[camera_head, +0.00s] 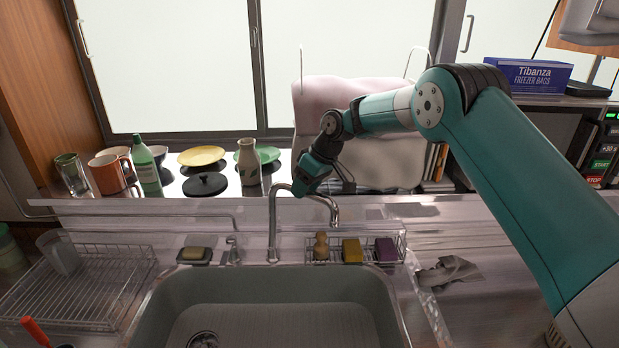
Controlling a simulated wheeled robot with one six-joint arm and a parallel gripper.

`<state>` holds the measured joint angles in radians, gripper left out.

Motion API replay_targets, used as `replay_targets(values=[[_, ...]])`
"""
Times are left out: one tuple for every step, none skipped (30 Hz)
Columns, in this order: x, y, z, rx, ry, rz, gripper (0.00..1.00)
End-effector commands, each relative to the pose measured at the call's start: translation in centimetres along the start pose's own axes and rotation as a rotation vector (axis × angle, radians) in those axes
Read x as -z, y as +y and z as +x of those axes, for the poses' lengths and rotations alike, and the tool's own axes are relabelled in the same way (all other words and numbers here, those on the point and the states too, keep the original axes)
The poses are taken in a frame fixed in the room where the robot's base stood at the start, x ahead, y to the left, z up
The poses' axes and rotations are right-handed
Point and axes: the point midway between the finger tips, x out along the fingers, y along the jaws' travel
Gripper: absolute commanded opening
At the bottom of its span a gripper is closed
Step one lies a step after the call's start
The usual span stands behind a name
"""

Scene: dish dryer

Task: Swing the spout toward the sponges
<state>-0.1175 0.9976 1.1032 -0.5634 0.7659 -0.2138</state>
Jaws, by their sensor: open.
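The chrome spout (272,228) rises behind the sink, bends over at the top and reaches to the right. Its tip hangs above the wooden brush in the wire rack. A yellow sponge (352,251) and a purple sponge (386,250) sit in that rack, right of the brush. My gripper (345,181) is above and behind the spout's curved part, with its dark fingers apart and nothing seen between them. The teal wrist hides a little of the spout's top. I cannot tell whether gripper and spout touch.
The wire rack (401,241) runs along the sink's back edge. The grey sink (285,285) is empty. A soap dish (194,257) lies left of the spout. A bottle (145,167), mugs, plates and a vase (249,163) stand on the ledge behind.

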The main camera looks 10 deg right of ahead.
Motion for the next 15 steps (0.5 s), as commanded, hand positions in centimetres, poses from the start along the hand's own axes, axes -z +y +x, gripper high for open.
replay_targets(values=[[0.0,0.0,-0.3,-0.001,0.002,0.000,0.50],[0.0,0.1,-0.5,-0.002,0.003,0.000,0.50],[0.0,0.1,-1.0,-0.002,0.004,0.000,0.50],[0.0,0.1,-1.4,-0.003,0.004,0.000,0.50],[0.0,0.1,-1.9,-0.003,0.003,-0.001,0.50],[0.0,0.1,-2.6,-0.004,0.004,-0.001,0.50],[0.0,0.2,-3.3,-0.004,0.005,0.000,0.50],[0.0,0.2,-4.1,-0.005,0.005,0.001,0.50],[0.0,0.2,-5.1,-0.004,0.006,-0.001,0.50],[-0.1,0.2,-5.9,-0.006,0.005,0.000,0.50],[0.0,0.2,-6.7,-0.005,0.006,-0.001,0.50],[0.0,0.2,-7.8,-0.005,0.005,0.000,0.50],[0.0,0.2,-8.6,-0.005,0.005,0.000,0.50],[0.0,0.2,-9.4,-0.005,0.004,-0.001,0.50],[0.1,0.2,-10.6,-0.004,0.005,-0.001,0.50]])
